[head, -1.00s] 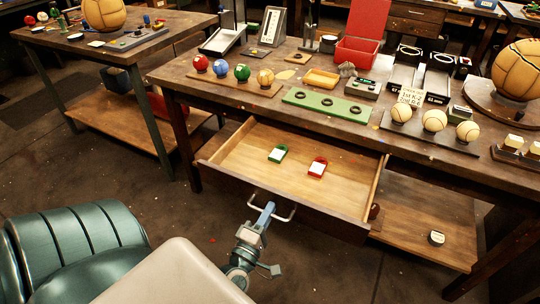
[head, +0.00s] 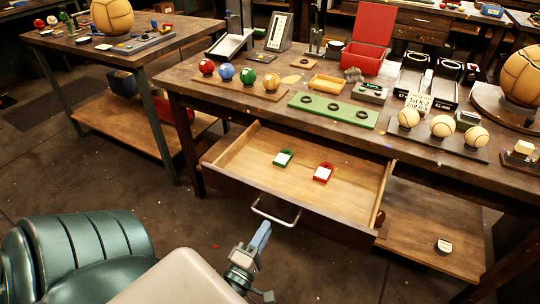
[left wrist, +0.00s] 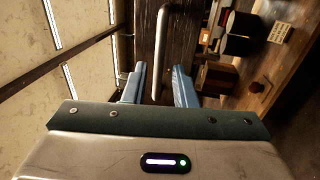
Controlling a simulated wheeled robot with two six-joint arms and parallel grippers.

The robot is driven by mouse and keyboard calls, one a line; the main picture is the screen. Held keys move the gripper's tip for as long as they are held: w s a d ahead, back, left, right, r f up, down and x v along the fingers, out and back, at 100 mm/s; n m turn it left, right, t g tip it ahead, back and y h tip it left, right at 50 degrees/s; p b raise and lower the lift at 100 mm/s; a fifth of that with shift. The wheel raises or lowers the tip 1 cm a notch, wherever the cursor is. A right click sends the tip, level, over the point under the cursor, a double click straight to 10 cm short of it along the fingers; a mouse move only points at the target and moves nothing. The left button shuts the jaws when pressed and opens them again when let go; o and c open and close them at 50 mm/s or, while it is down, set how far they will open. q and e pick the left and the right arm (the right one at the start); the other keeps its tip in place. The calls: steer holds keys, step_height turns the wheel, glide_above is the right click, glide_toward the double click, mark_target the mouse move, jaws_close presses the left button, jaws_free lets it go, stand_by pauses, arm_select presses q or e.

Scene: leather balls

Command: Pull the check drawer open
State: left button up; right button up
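The drawer (head: 245,189) under the middle workbench stands pulled well out, its pale wooden inside showing. Its metal bar handle (head: 276,217) is on the front panel, and the handle also shows as an upright bar in the left wrist view (left wrist: 161,40). A green tag (head: 283,158) and a red tag (head: 323,173) lie inside the drawer. My left gripper (head: 262,234) is just below and in front of the handle. In the left wrist view its two blue fingers (left wrist: 159,82) are apart, with the bar lined up between them and not clamped. My right gripper is not in view.
The workbench top holds several balls, a green board (head: 333,109), a yellow tray (head: 327,83) and a red box (head: 362,57). A lower shelf (head: 428,232) lies right of the drawer. Another table (head: 135,52) stands at left. The floor before the drawer is clear.

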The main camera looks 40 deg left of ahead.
arm_select(q)
steer(key=shift+b+v, duration=0.85)
steer(key=shift+v, duration=2.15)
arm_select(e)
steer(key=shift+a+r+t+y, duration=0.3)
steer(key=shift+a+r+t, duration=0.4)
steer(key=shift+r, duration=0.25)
